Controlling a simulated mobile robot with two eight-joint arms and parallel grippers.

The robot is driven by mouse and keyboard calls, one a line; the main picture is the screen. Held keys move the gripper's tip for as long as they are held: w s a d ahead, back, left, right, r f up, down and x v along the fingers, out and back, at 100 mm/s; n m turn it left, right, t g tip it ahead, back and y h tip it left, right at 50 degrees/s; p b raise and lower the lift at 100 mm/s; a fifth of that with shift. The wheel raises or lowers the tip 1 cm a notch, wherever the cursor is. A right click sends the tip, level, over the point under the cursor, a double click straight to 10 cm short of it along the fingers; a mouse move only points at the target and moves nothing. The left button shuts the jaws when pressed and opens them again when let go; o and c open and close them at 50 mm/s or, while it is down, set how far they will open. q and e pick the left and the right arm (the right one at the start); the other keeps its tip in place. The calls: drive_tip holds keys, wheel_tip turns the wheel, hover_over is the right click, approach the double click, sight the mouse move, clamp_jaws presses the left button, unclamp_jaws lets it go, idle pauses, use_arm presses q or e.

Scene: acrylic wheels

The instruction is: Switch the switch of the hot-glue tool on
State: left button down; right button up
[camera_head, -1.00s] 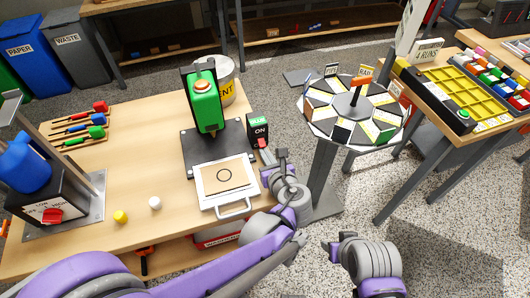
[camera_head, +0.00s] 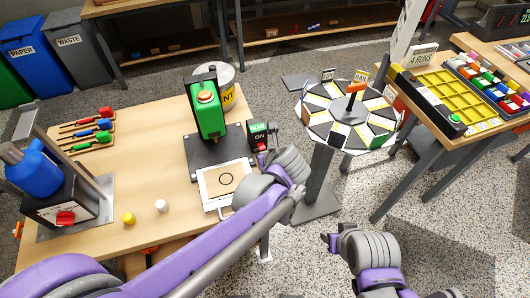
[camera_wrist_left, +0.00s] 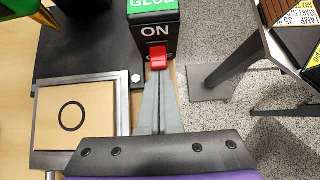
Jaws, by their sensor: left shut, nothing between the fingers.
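The hot-glue tool's switch box (camera_head: 258,133) is black with a green label and the word ON, at the right edge of the wooden table. Its red switch (camera_wrist_left: 158,59) sits below the word ON in the left wrist view, over a second label that is mostly hidden. The red switch also shows as a small patch in the head view (camera_head: 262,148). My left gripper (camera_wrist_left: 158,80) is shut and empty, its fingertips just below the red switch; I cannot tell whether they touch it. My right gripper (camera_head: 328,241) hangs over the floor, its jaws too small to judge.
A green press (camera_head: 208,112) on a black base stands left of the box, with a wooden plate in a metal frame (camera_head: 204,203) before it. A round carousel table (camera_head: 313,124) stands to the right, with open floor between. A blue bottle stands on the left.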

use_arm(q)
drive_tip(key=shift+w+r+g, duration=0.15)
drive_tip(key=shift+r+g, duration=0.25)
drive_tip(key=shift+f, duration=0.2)
drive_tip(key=shift+r, duration=0.1)
drive_tip(key=shift+r+p, duration=0.65)
drive_tip(key=shift+r, duration=0.25)
